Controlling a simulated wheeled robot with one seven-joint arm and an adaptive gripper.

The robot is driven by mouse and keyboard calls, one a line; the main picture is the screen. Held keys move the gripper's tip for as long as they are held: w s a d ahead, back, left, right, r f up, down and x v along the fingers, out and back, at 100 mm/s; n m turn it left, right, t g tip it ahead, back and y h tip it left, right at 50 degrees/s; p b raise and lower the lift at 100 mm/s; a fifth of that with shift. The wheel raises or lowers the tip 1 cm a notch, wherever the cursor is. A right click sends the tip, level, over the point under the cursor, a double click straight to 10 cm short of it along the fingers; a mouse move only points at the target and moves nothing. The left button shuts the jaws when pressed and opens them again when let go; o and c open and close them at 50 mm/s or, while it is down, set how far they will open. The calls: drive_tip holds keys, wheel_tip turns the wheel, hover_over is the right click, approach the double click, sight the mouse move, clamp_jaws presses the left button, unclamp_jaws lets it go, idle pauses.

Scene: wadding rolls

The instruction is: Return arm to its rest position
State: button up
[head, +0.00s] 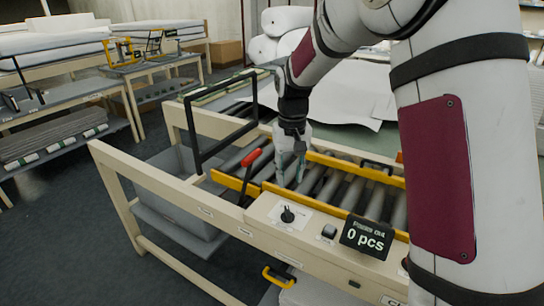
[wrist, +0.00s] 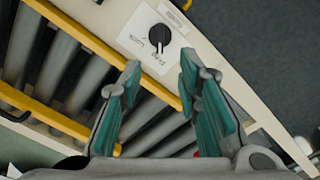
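My gripper (head: 290,168) hangs fingers-down over the roller bed of the machine, near its front panel. In the wrist view my gripper (wrist: 159,72) shows two teal-padded fingers spread apart with nothing between them. The grey rollers (wrist: 65,75) and a yellow rail lie under the fingers. A black rotary knob (wrist: 160,36) on a white plate shows just beyond the fingertips. My arm reaches in from the upper right of the head view and hides part of the machine behind it.
A red-handled lever (head: 251,158) and a black upright frame (head: 196,135) stand left of my gripper. A counter display (head: 366,237) reads 0 pcs. White wadding rolls (head: 287,20) lie behind. Tables with white sheets (head: 50,43) stand at the left; floor (head: 60,225) is clear.

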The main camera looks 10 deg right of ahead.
drive_tip(key=s+r+t, duration=0.3)
drive_tip(key=s+r, duration=1)
drive_tip(key=s, duration=0.1)
drive_tip(key=s+t, duration=0.2)
drive_tip(key=s, duration=1.3)
drive_tip(key=shift+a+r+n, duration=0.15)
drive_tip(key=shift+r+n, duration=0.25)
